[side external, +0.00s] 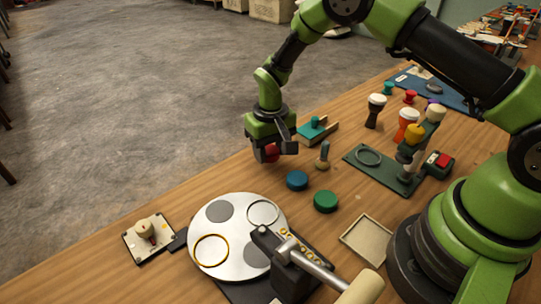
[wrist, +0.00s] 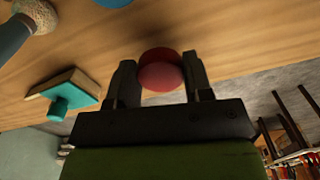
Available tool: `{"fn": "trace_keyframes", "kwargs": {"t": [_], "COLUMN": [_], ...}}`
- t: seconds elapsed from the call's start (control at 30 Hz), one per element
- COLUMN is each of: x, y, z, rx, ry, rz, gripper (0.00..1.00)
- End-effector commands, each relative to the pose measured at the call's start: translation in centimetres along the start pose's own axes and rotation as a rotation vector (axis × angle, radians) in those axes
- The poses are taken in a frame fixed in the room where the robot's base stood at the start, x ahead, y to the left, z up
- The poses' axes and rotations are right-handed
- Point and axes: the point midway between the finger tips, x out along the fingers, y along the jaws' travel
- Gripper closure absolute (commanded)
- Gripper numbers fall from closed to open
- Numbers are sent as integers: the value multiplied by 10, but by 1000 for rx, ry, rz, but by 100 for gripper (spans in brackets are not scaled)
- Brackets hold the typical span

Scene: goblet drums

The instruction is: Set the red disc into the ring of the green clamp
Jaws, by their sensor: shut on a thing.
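My gripper (side external: 271,150) is shut on the red disc (side external: 271,152), holding it near the table's far left edge. In the wrist view the red disc (wrist: 160,70) sits between the two fingers of my gripper (wrist: 158,75). From these views I cannot tell how high above the table it is. The green clamp (side external: 393,172) stands on the table to the right of my gripper. It has a green base plate with a grey ring (side external: 368,156) lying flat at its left end and an upright post at its right. The ring looks empty.
Blue (side external: 297,180) and green (side external: 326,201) discs lie in front of my gripper. A wooden block with a teal knob (side external: 316,130), a small brush-like tool (side external: 323,156) and goblet drums (side external: 375,108) stand nearby.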

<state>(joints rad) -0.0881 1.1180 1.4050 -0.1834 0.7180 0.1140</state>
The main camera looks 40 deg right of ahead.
Motion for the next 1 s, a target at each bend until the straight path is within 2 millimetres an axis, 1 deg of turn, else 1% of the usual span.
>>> {"fn": "trace_keyframes", "kwargs": {"t": [0.03, 0.13, 0.43, 0.57, 0.6, 0.7, 1.0], "x": [9, 19, 21, 25, 25, 24, 22], "y": [0, 0, 0, 0, 0, 0, 0], "z": [1, 0, 0, 0, 0, 0, 0], "rx": [0, 1, 1, 1, 1, 1, 1], "ry": [-4, -1, 0, -1, 0, 0, 1], "rz": [1, -1, -1, -1, -1, -1, -1], "gripper": [76, 76, 76, 76, 49, 28, 28]}}
